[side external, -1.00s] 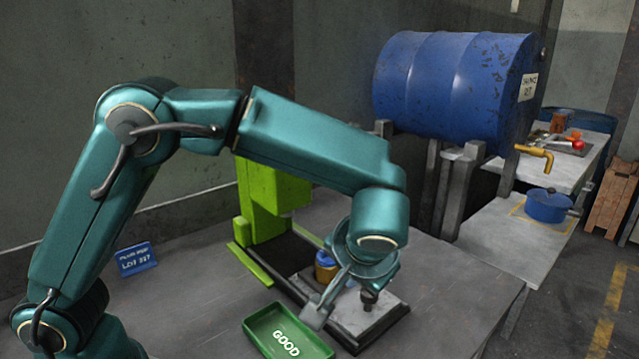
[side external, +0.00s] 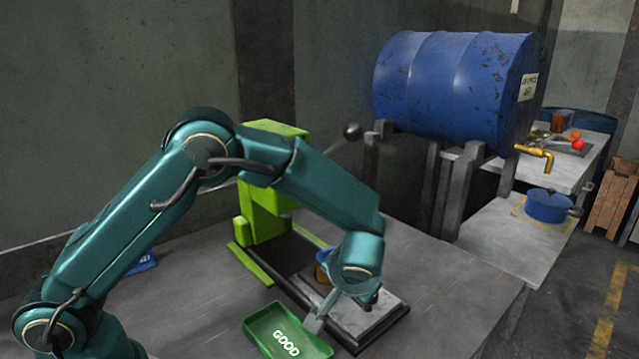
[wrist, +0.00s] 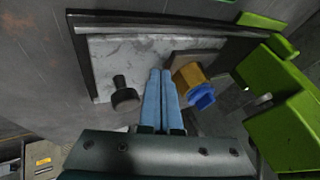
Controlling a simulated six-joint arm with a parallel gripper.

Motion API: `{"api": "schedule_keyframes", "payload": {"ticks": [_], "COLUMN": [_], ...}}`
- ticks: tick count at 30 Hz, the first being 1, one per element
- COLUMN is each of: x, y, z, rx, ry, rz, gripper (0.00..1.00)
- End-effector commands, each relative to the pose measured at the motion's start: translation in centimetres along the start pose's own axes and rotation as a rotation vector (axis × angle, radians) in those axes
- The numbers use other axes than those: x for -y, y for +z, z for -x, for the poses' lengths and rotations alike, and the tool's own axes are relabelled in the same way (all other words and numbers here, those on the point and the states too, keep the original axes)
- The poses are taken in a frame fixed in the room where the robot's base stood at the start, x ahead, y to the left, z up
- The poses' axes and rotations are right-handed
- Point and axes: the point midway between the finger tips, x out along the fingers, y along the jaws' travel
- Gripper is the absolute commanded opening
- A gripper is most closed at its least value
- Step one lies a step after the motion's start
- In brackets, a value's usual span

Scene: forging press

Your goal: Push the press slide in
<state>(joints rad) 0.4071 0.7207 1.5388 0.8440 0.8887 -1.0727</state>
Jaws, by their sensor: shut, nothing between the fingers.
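The press slide (side external: 385,325) is a pale grey plate on a black rail base, standing out in front of the green press (side external: 262,215). It fills the upper middle of the wrist view (wrist: 125,60). A dark knob (wrist: 124,95) stands on it, and a yellow-and-blue piece (wrist: 192,80) sits at its press-side end on a brown block. My gripper (wrist: 160,74) is shut and empty, its blue fingers over the plate between the knob and the yellow-and-blue piece. I cannot tell whether the fingertips touch the plate.
A green tray marked GOOD (side external: 264,331) lies close beside the rail base. The press lever's black ball (side external: 352,131) sticks up behind my arm. A blue sign (side external: 142,263) stands at the left. A blue drum (side external: 440,90) is at the back right. The table right of the slide is clear.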

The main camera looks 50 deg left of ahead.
Motion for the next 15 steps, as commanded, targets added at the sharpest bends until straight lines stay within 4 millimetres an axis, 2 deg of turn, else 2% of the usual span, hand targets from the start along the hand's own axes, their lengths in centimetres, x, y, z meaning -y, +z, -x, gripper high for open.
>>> {"api": "schedule_keyframes", "payload": {"ticks": [4, 7, 15], "x": [0.2, 1.3, 7.1], "y": [0.0, -0.1, -0.1], "z": [-0.1, -0.6, -3.7], "rx": [0.0, 0.001, 0.003], "ry": [-0.001, -0.003, -0.004], "rz": [0.001, 0.003, 0.007], "gripper": [0.0, 0.0, 0.0]}}
